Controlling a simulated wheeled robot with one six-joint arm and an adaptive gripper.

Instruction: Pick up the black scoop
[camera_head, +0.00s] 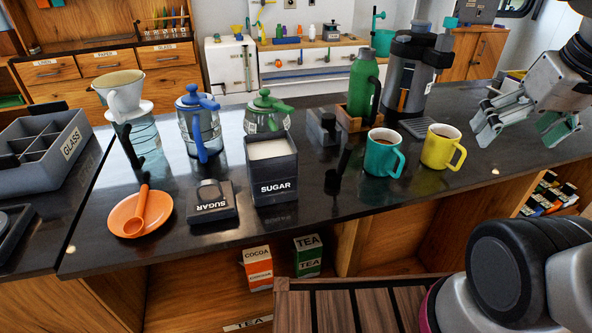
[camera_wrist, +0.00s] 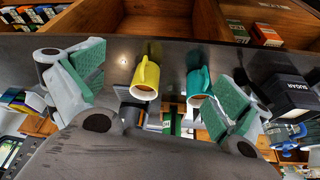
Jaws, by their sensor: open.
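A black scoop (camera_head: 343,163) lies on the dark counter between the sugar tin and the teal mug, its small dark shape hard to separate from the counter. I cannot make it out in the wrist view. My gripper (camera_head: 525,130) is open and empty above the right part of the counter, to the right of the yellow mug and well apart from the scoop. In the wrist view my gripper (camera_wrist: 155,85) shows its two green-padded fingers spread wide, with the mugs visible between them.
The teal mug (camera_head: 383,155) and yellow mug (camera_head: 441,148) stand between my gripper and the scoop. The open sugar tin (camera_head: 275,188) is left of it, its lid (camera_head: 211,203) beside that. A green bottle (camera_head: 362,88) stands behind. An orange spoon (camera_head: 141,212) lies on an orange plate (camera_head: 165,222).

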